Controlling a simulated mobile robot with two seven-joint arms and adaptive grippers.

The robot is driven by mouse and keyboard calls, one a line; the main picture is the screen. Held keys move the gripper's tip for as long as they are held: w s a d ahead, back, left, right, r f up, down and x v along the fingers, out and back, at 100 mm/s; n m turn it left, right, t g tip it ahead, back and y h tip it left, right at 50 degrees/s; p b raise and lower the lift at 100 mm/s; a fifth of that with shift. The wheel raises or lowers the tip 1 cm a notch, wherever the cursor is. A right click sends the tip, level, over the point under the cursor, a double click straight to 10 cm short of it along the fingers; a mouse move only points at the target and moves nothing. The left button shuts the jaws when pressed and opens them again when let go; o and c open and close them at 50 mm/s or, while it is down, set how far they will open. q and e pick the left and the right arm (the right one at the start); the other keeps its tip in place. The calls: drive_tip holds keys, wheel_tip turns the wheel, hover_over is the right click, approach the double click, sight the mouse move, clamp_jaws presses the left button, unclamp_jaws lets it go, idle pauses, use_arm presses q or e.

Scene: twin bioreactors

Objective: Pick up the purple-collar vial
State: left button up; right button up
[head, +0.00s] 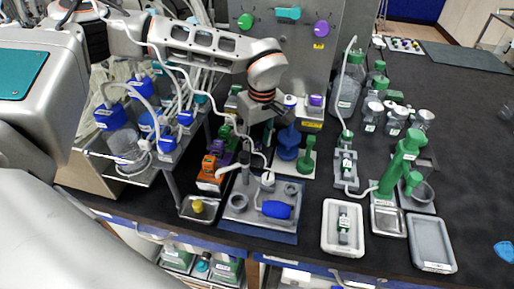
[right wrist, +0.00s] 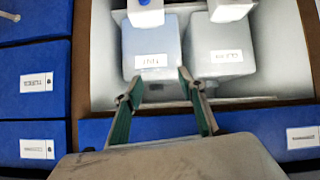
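A small purple-topped item (head: 316,101) stands at the foot of the grey panel, above a yellow label; it may be the purple-collar vial, but it is too small to be sure. Another purple piece (head: 243,158) shows beside the orange block, partly hidden. My left gripper (head: 264,112) points down from the arm coming in from the left, left of the purple-topped item and apart from it. Its fingers are dark and blurred against the bench. My right gripper (right wrist: 159,84) is open and empty in the right wrist view, over blue drawer fronts.
A blue stand (head: 288,143) and a green stand (head: 308,158) are close to the left gripper. A tray with a blue piece (head: 277,209) lies in front. Blue-capped bottles (head: 110,117) stand left. Labelled containers (right wrist: 153,50) sit in an open compartment.

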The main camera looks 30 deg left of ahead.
use_arm(q)
drive_tip(key=shift+r, duration=0.1)
drive_tip(key=c, duration=0.9)
drive_tip(key=shift+o, duration=0.2)
drive_tip(key=shift+r, duration=0.15)
